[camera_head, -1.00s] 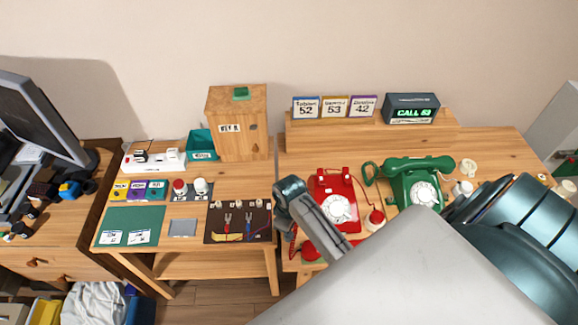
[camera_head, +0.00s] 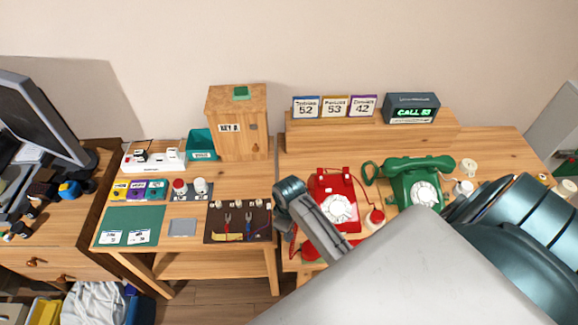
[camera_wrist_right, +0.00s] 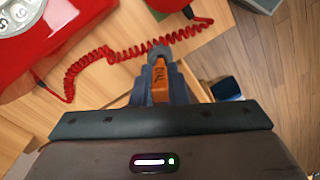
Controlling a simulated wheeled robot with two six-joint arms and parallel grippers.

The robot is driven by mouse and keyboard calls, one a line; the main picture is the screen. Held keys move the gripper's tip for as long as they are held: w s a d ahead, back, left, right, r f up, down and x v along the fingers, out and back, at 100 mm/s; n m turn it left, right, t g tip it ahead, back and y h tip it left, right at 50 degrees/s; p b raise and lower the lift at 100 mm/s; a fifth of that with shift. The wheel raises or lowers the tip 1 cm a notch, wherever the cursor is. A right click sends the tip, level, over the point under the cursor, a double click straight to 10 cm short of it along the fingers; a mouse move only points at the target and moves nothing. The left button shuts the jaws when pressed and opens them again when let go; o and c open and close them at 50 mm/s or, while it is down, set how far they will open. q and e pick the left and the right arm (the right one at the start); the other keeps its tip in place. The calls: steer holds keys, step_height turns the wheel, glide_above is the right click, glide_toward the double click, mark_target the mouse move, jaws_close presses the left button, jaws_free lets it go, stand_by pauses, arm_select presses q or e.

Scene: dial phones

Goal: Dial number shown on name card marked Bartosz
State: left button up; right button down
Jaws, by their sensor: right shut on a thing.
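Three name cards stand on the shelf in the head view: a blue-framed one with 52 (camera_head: 306,107), a yellow-framed one with 53 (camera_head: 335,107) and a purple-framed one with 42 (camera_head: 363,106). Their names are too small to read surely. A red dial phone (camera_head: 325,185) and a green dial phone (camera_head: 403,176) stand on the desk. In the right wrist view my right gripper (camera_wrist_right: 160,62) is shut on an orange piece marked DIAL (camera_wrist_right: 160,84), beside the red phone (camera_wrist_right: 60,40) and apart from its dial. My left gripper is not in view.
A dark display (camera_head: 412,108) reads what looks like CALL 53. The red coiled cord (camera_wrist_right: 115,55) runs close to my right fingertips. Left are a wooden box (camera_head: 238,120), a teal tray (camera_head: 201,144) and a green mat (camera_head: 131,219).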

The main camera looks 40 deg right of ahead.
steer(key=shift+f+b, duration=0.4)
steer(key=shift+f, duration=0.6)
steer(key=c, duration=1.3)
jaws_free()
steer(key=shift+c, duration=0.2)
step_height(320, 180, up, 10)
steer(key=shift+f+b, duration=0.25)
steer(key=shift+b, duration=1)
steer(key=shift+r, duration=0.7)
steer(key=shift+s+f, duration=0.1)
